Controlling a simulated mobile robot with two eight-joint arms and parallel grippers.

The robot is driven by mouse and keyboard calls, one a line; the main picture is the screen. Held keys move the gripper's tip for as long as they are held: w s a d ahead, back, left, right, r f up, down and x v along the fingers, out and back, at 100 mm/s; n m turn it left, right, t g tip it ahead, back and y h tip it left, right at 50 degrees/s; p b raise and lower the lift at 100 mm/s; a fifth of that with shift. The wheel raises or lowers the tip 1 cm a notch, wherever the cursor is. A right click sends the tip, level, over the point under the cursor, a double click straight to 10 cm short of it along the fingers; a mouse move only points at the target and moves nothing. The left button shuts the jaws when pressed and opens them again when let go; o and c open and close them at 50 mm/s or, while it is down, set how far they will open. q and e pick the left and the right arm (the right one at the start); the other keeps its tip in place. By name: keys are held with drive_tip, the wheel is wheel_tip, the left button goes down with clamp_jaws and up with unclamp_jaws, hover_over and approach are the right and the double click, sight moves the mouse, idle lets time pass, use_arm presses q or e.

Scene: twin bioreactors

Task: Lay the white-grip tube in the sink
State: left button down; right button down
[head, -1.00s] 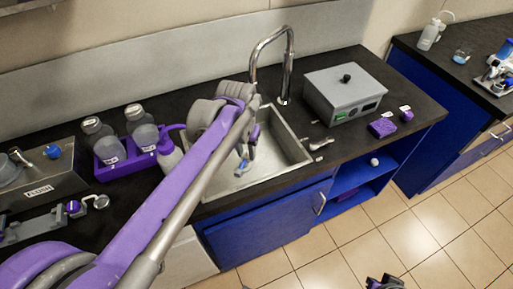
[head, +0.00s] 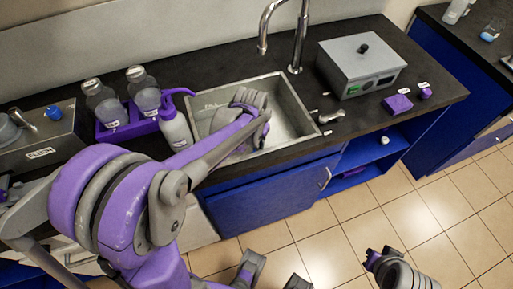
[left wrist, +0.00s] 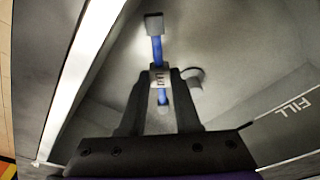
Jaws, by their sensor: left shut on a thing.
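My left gripper (left wrist: 160,76) is shut on the white-grip tube (left wrist: 155,48) at its pale, marked middle. The tube's blue length and grey end block stick out beyond the fingers, with a short blue piece on the near side. The sink (head: 292,107) is a grey steel basin in the counter. In the head view my left arm reaches into the basin, and my wrist hides the tube there. The left wrist view shows the basin walls around the tube; I cannot tell whether it touches the floor. Parts of my right arm show at the bottom; its fingers are unclear.
A tall faucet (head: 301,40) stands behind the sink. A wash bottle (head: 175,127) and a purple rack (head: 128,130) with two bottles stand left of it. A grey box (head: 361,68) and small purple items (head: 398,104) stand to the right.

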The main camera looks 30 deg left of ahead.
sight(256, 145)
use_arm(q)
drive_tip(key=shift+f+b, duration=0.3)
drive_tip(key=shift+f, duration=1.6)
drive_tip(key=shift+f, duration=0.2)
drive_tip(key=c, duration=0.6)
unclamp_jaws()
drive_tip(key=shift+r, duration=0.1)
drive_tip(key=shift+r, duration=0.1)
drive_tip(key=shift+r, duration=0.35)
drive_tip(key=r, duration=0.3)
drive_tip(key=s+r+p, duration=0.1)
drive_tip(key=r, duration=0.3)
drive_tip(key=r+p, duration=0.1)
drive_tip(key=r, duration=0.3)
drive_tip(key=shift+s+d+r, duration=0.1)
drive_tip(key=shift+s+r, duration=0.05)
drive_tip(key=shift+s, duration=0.25)
